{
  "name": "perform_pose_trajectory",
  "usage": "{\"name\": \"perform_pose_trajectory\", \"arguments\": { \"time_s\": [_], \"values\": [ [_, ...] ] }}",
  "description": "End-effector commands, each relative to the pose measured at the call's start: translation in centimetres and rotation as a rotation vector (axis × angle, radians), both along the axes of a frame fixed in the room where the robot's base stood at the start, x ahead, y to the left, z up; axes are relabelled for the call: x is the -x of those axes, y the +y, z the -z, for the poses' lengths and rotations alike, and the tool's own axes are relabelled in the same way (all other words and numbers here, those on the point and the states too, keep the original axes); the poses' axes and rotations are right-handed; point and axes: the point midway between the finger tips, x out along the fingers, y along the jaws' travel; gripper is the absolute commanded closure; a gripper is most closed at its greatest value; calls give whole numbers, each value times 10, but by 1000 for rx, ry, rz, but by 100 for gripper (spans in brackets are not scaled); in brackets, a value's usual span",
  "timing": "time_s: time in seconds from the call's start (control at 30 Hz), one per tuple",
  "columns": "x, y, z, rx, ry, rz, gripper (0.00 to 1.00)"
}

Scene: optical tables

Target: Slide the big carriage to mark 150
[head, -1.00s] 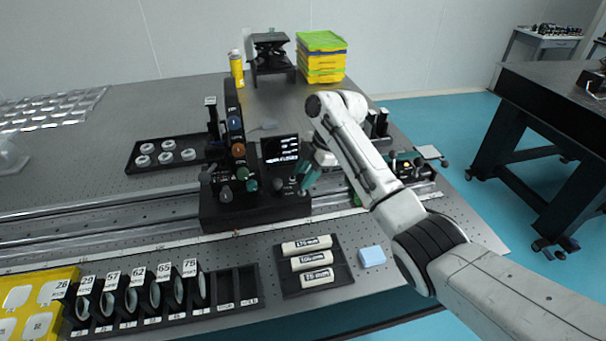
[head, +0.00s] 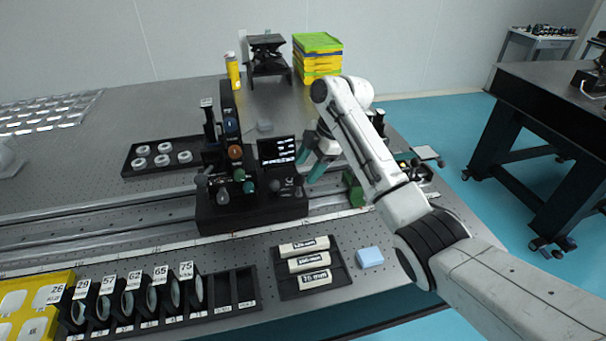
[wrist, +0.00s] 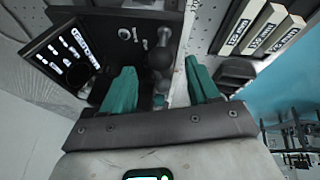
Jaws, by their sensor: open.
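The big carriage (head: 250,212) is a wide black block on the rail (head: 110,222), carrying several coloured knobs and a small screen (head: 277,151). My gripper (head: 309,167), with teal fingers, is at the right end of the carriage, above its top face. In the wrist view my gripper (wrist: 162,88) has its fingers spread, with a dark round-headed knob (wrist: 159,57) showing between them. The screen (wrist: 68,52) lies to the left there. I cannot tell whether a finger touches the knob. The mark numbers on the scale (head: 150,244) are too small to read.
A green part (head: 354,188) sits on the rail right of the carriage. In front lie a black tray with labelled white bars (head: 304,262), a blue block (head: 370,257) and a lens rack (head: 170,305). A tray of rings (head: 160,157) is behind the rail.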

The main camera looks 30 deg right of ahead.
Motion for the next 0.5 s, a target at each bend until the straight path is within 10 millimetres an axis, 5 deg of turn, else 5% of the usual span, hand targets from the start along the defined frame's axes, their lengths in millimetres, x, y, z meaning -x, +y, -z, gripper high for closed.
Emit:
{"name": "perform_pose_trajectory", "arguments": {
  "time_s": [0.2, 0.5],
  "values": [
    [9, -16, -39, 0, -4, -1, 40],
    [15, -26, -63, 0, -1, 0, 40]
  ]
}}
